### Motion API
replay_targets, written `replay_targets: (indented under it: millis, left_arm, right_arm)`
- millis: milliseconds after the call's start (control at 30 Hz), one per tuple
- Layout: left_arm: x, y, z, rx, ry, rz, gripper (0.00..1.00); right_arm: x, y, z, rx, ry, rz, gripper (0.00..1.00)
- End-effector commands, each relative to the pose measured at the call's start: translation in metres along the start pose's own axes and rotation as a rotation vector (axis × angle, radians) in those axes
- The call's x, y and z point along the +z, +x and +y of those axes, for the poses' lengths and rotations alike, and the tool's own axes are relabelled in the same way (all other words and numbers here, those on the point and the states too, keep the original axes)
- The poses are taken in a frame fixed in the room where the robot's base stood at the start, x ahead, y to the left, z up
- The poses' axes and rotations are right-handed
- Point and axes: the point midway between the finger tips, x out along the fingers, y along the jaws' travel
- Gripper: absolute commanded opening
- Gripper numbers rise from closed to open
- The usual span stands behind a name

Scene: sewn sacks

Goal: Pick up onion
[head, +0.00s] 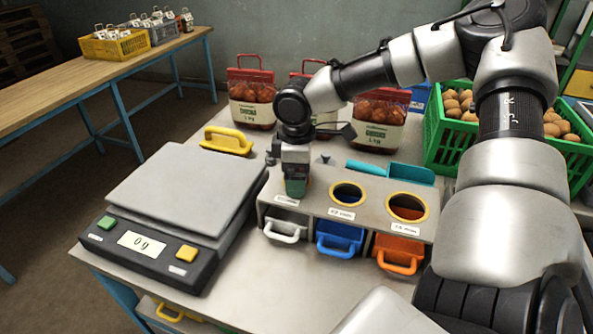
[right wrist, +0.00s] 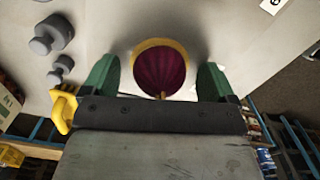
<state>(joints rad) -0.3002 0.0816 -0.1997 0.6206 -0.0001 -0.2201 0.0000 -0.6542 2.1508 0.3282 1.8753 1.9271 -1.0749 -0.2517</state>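The onion (right wrist: 160,70) is dark purple-red and shows in the right wrist view, framed by a yellow-rimmed round hole. My right gripper (right wrist: 157,78) has its green fingers on both sides of the hole, with a visible gap to the onion on each side. It is open and empty. In the head view the right gripper (head: 297,187) points down over the left end of the grey sizing box (head: 318,205), where it hides the leftmost hole and the onion. My left gripper is not in view.
The scale (head: 185,180) reads 0 g on the left. Filled red-handled sacks (head: 251,98) stand behind. A green crate (head: 440,130) of brown round produce is at the right. A teal scoop (head: 400,172) lies behind the box. White, blue and orange drawers (head: 340,238) front it.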

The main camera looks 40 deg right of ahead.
Motion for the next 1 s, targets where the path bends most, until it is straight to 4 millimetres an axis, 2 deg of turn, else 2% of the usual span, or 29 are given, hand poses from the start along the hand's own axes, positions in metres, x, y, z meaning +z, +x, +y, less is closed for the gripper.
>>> replay_targets:
  millis: [33,300,400,633,767,967,1000]
  left_arm:
    - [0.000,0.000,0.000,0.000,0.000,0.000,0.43]
    - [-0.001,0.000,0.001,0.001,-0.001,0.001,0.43]
    - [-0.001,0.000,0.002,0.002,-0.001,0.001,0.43]
    - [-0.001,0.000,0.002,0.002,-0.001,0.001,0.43]
    - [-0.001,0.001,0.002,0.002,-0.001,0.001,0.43]
    - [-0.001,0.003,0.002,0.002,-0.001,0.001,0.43]
    - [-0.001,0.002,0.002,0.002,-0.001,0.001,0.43]
  right_arm:
    - [0.000,0.000,0.000,0.000,0.000,0.000,0.82]
    - [0.000,0.000,0.000,0.000,-0.001,0.000,0.41]
    - [0.000,-0.001,0.000,0.001,-0.001,0.000,0.30]
    - [0.000,-0.002,0.000,0.001,0.000,0.001,0.30]
    - [-0.001,-0.009,0.001,0.002,-0.001,0.003,0.30]
    - [-0.001,-0.042,0.001,0.005,0.001,0.005,0.30]
    - [0.004,-0.047,-0.002,0.002,0.001,0.005,0.30]
